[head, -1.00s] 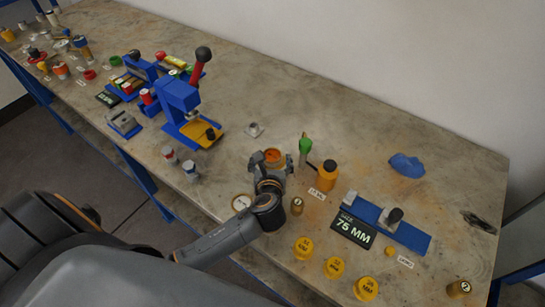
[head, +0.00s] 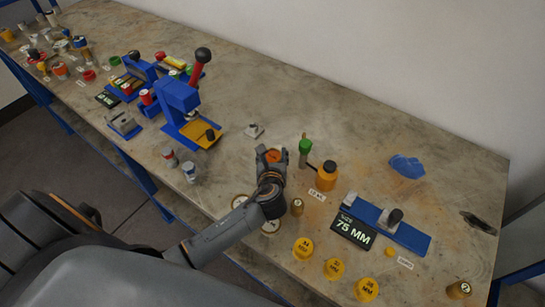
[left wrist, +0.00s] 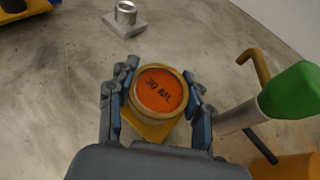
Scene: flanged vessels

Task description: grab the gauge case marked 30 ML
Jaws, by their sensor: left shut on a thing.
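The gauge case marked 30 ML (left wrist: 160,91) has a round orange face in a tan rim, above a yellow base part. It faces up in the left wrist view, and its orange top also shows in the head view (head: 273,156). My left gripper (head: 271,158) is shut on this case, with one finger on each side of it in the left wrist view (left wrist: 160,98). I cannot tell whether the case still touches the bench. My right gripper is not in view.
A green-topped tool (head: 305,146) and an orange bottle (head: 326,176) stand close on the right. A small metal part on a plate (head: 254,131) lies behind. A blue press (head: 182,110) stands left. Yellow discs (head: 303,248) lie near the front edge.

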